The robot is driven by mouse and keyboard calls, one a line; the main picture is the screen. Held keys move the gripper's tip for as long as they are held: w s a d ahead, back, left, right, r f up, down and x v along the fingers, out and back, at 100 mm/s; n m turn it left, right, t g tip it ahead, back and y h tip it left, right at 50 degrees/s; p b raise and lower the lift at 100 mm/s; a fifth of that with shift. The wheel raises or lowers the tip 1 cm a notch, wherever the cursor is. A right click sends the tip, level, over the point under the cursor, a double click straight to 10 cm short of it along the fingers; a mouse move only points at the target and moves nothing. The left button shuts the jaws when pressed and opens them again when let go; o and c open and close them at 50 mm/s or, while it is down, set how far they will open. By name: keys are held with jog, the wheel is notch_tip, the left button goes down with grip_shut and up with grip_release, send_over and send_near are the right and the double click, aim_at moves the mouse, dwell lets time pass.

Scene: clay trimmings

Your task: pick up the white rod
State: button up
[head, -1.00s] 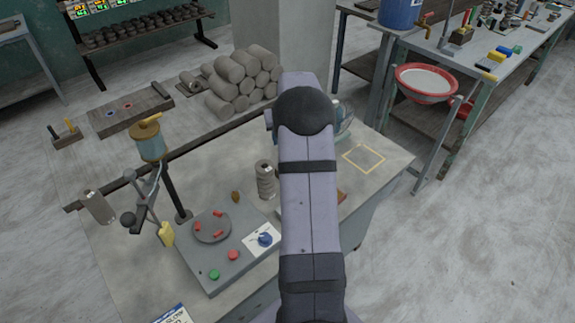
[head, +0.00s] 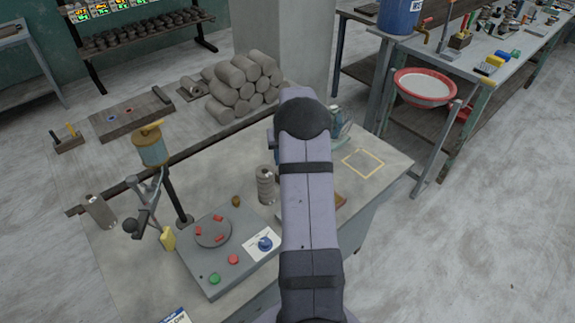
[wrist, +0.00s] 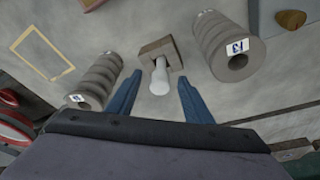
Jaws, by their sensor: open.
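The white rod (wrist: 160,82) shows in the wrist view, with one end in a small brown block (wrist: 153,50) on the grey table and its rounded end toward my gripper. My gripper (wrist: 160,77) is open, with a blue finger on each side of the rod. The fingers appear apart from the rod, and nothing is held. I cannot tell how far the fingertips are above the table. In the head view my arm hides the rod and my gripper.
Ridged grey cylinders stand left (wrist: 93,82) and right (wrist: 226,46) of the block in the wrist view, close to the fingers. A yellow square outline (head: 363,163) marks bare tabletop. A control box with a round disc (head: 213,233) is at left.

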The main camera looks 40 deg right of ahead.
jog(key=shift+p+x, duration=0.8)
jog(key=shift+x, duration=1.15)
jog(key=c, duration=1.1)
